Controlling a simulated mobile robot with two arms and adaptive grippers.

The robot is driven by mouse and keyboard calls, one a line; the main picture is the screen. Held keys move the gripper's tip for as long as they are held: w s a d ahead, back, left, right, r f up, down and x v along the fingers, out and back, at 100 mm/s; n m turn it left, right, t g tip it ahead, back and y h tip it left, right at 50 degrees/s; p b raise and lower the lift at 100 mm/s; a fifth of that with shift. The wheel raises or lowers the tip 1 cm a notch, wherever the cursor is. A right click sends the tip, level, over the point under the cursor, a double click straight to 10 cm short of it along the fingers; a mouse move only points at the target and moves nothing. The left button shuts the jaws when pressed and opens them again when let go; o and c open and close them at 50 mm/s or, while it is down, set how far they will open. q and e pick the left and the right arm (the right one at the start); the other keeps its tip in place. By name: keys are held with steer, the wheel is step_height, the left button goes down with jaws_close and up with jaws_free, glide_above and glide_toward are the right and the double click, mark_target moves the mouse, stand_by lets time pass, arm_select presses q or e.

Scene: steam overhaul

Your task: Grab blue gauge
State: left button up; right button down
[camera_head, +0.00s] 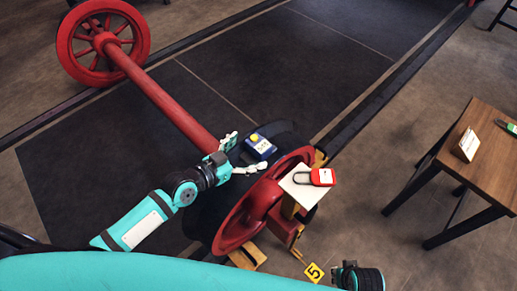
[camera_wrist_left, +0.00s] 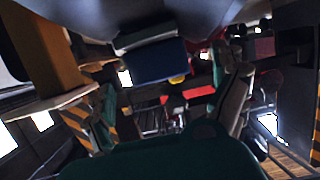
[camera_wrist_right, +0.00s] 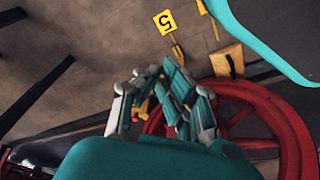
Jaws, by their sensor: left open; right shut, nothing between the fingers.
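The blue gauge (camera_head: 260,147), a small block with a white label marked with digits and a yellow knob on top, sits on the dark round wheel surface beside the red axle. My left gripper (camera_head: 247,152) is open, its fingers spread on either side of the gauge's near end. I cannot tell whether they touch it. In the left wrist view the dark blue gauge (camera_wrist_left: 158,63) shows ahead between the open fingers. My right gripper (camera_wrist_right: 158,85) is shut and empty, near a red spoked wheel in the right wrist view. In the head view only its wrist part shows, at the bottom edge.
A red padlock (camera_head: 322,177) with a dark shackle lies on a white plate (camera_head: 303,196) right of the gauge. The red axle (camera_head: 165,100) runs to a far wheel (camera_head: 78,45). A yellow marker "5" (camera_head: 313,272) stands below. A wooden table (camera_head: 485,165) stands at right.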

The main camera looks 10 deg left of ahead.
mark_target(252, 149)
arm_select(q)
steer(key=b+x, duration=0.1)
steer(key=x, duration=0.4)
steer(key=shift+d+f, duration=0.1)
arm_select(e)
steer(key=r, duration=0.1)
steer(key=w+r, duration=0.1)
steer(key=r, duration=0.1)
steer(key=shift+r, duration=0.1)
arm_select(q)
steer(key=shift+c, duration=0.4)
steer(key=c, duration=1.5)
